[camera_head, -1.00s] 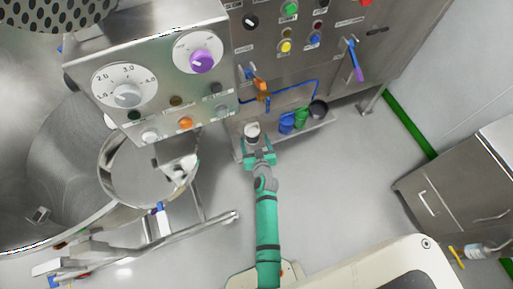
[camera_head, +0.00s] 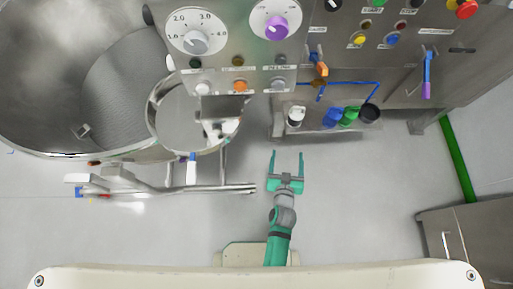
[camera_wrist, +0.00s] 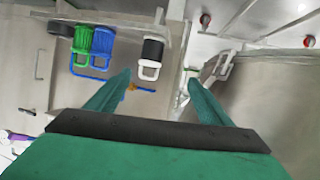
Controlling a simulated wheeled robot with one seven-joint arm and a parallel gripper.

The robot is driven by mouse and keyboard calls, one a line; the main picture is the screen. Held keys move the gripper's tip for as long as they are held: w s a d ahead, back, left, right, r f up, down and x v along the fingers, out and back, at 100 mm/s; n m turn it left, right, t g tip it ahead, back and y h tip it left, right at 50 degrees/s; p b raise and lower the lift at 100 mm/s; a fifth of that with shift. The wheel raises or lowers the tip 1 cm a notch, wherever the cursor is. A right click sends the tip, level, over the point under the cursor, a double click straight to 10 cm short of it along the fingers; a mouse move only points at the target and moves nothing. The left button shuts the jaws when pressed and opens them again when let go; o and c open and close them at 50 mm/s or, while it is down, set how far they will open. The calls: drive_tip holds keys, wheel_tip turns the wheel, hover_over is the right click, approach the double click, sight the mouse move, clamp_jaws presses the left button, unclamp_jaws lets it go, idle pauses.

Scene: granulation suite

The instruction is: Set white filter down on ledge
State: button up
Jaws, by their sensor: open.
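The white filter (camera_head: 296,116), a white cylinder with a dark band, stands on the left end of the ledge (camera_head: 284,132) under the control panel. In the wrist view the white filter (camera_wrist: 151,56) shows its dark band and a white loop handle, ahead of the fingers and apart from them. My gripper (camera_head: 287,155) is open and empty, in front of the ledge and below the filter in the head view. In the wrist view its two green fingers (camera_wrist: 158,80) are spread wide with nothing between them.
A blue filter (camera_head: 332,117), a green filter (camera_head: 349,116) and a black one (camera_head: 370,112) stand further right on the ledge. An orange-handled valve (camera_head: 321,69) is above. A metal bowl on an arm (camera_head: 152,122) is at left. The floor around my gripper is clear.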

drive_tip(key=s+a+r, duration=0.4)
drive_tip(key=s+r, duration=0.3)
drive_tip(key=s+a+r+t+y, duration=0.1)
drive_tip(key=s+a+r, duration=0.3)
drive_tip(key=s+r, duration=0.3)
drive_tip(key=s+a+r+n+y, duration=0.1)
drive_tip(key=s+a+r, duration=0.3)
drive_tip(key=s+r, duration=0.3)
drive_tip(key=shift+s+a+r+t, duration=0.2)
drive_tip(key=shift+a+t, duration=0.05)
drive_tip(key=shift+t, duration=0.15)
